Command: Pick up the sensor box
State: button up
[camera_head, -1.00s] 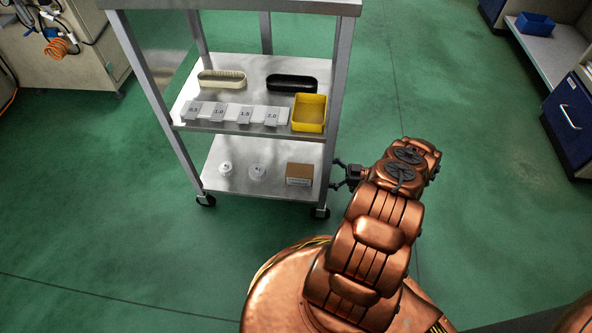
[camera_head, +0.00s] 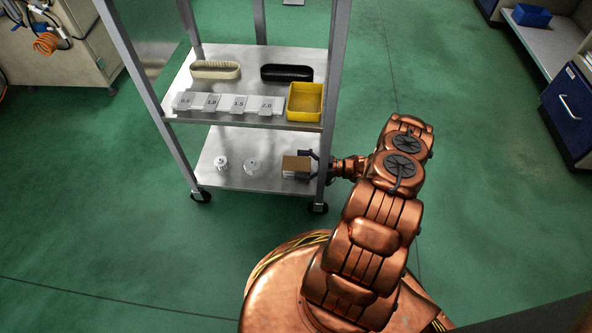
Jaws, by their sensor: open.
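The sensor box, which I take to be the small brown cardboard box (camera_head: 292,162), rests on the right end of the cart's lower shelf. My gripper (camera_head: 300,165) reaches in from the right, past the cart's front right leg. Its dark fingers are open around the right part of the box, one on the far side and one across its near face. The near finger hides most of the box's front. I cannot tell whether either finger touches it.
The metal cart's lower shelf (camera_head: 226,179) also holds two small white round items (camera_head: 221,164) (camera_head: 253,166), left of the box. The middle shelf above carries a yellow bin (camera_head: 305,102), a black tray (camera_head: 287,73), a cream tray (camera_head: 215,70) and numbered cards. Green floor is clear at right.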

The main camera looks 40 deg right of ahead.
jog(key=shift+w+a, duration=0.3)
jog(key=shift+a, duration=0.05)
jog(key=shift+c, duration=0.2)
jog(key=c, duration=1.1)
